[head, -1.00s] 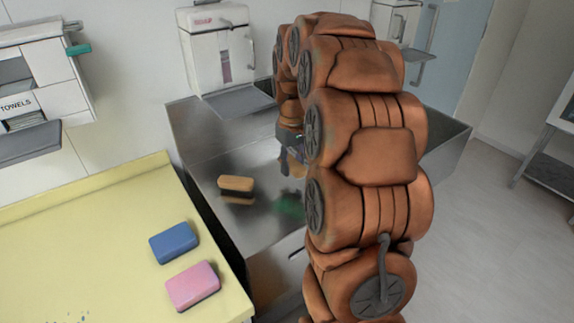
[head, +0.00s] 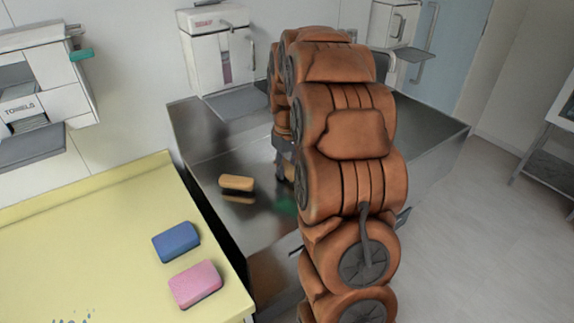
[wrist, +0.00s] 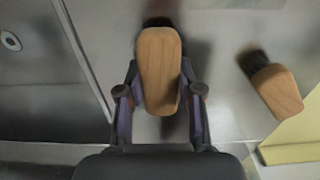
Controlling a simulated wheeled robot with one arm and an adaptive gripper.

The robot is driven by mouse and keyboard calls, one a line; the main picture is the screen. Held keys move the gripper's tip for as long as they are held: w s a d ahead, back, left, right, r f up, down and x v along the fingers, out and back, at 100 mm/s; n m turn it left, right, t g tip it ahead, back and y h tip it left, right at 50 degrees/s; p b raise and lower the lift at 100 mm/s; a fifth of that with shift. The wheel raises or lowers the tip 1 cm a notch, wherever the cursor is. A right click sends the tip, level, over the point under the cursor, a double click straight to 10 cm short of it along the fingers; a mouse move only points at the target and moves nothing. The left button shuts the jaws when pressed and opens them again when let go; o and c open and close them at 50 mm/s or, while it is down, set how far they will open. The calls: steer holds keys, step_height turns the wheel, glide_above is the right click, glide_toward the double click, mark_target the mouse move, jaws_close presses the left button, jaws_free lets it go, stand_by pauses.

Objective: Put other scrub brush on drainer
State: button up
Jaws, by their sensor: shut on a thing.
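My gripper (wrist: 159,92) is shut on a scrub brush with a tan wooden back (wrist: 158,65), one finger on each side. Dark bristles show at its far end in the wrist view. The held brush is above the steel drainer (wrist: 220,60); whether it touches the surface I cannot tell. Another wooden-backed scrub brush (wrist: 278,92) lies on the drainer to the right, and it also shows in the head view (head: 237,182). In the head view my arm hides most of the gripper (head: 283,155) and the held brush.
The sink basin with its round drain (wrist: 10,40) lies left in the wrist view. A yellow counter (head: 90,230) adjoins the drainer, with a blue sponge (head: 176,242) and a pink sponge (head: 195,284). A wall dispenser (head: 220,55) stands behind. A green patch (head: 286,205) is unclear.

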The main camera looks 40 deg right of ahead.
mark_target(287, 166)
steer(key=shift+f, duration=0.2)
steer(key=o, duration=1.2)
steer(key=shift+c, duration=0.2)
steer(key=shift+r, duration=0.1)
step_height(287, 166, up, 12)
steer(key=b, duration=0.2)
steer(key=s+a, duration=0.6)
steer(key=a, duration=0.4)
steer(key=s+a+f, duration=0.3)
steer(key=s+a, duration=0.1)
steer(key=s, duration=0.4)
steer(key=s+a+f+g, duration=0.1)
steer(key=s+a+f, duration=0.2)
steer(key=s+a, duration=0.2)
steer(key=s+a+f, duration=0.3)
steer(key=s+a, duration=0.2)
steer(key=s, duration=0.6)
steer(key=shift+s+f+n+g, duration=0.2)
steer(key=shift+s+n+g, duration=0.1)
steer(key=shift+g, duration=0.1)
